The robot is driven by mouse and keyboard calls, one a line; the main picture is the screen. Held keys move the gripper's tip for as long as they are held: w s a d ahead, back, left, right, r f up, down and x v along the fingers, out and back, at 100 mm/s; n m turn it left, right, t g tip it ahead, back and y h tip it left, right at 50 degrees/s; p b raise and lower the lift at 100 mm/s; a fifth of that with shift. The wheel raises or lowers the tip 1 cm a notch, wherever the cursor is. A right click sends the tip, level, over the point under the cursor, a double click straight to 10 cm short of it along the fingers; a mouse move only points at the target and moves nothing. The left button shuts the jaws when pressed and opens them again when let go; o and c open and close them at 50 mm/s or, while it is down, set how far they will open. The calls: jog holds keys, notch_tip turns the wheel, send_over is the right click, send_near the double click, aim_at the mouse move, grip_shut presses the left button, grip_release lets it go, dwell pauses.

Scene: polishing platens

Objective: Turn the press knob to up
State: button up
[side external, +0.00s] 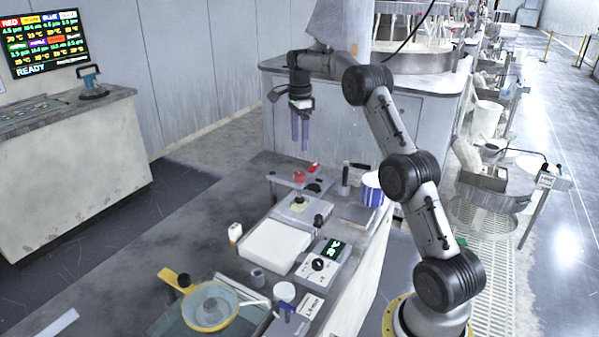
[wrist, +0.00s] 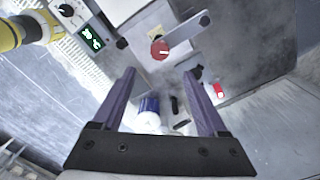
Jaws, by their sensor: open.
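The press (side external: 298,200) is a small grey stand with a flat top arm on the bench; I take the red round knob on it (side external: 300,177) as the press knob. In the wrist view the red knob (wrist: 159,49) shows a pale mark on its face, just beyond and between my fingertips; its exact setting is too small to tell. My gripper (side external: 300,147) points down, open and empty, above the press and apart from it. Its two purple fingers also show in the wrist view (wrist: 160,74), spread with nothing between their tips.
A control box with a green display (side external: 335,248) and black knob stands nearer the camera, beside a white block (side external: 275,245). A blue-and-white cup (side external: 371,190) stands right of the press. A red switch (wrist: 218,90) shows in the wrist view. The bench left of the press is clear.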

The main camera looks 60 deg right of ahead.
aim_at(300, 173)
notch_tip(300, 173, down, 12)
jog(key=shift+r, duration=0.15)
dwell(0.3)
grip_shut()
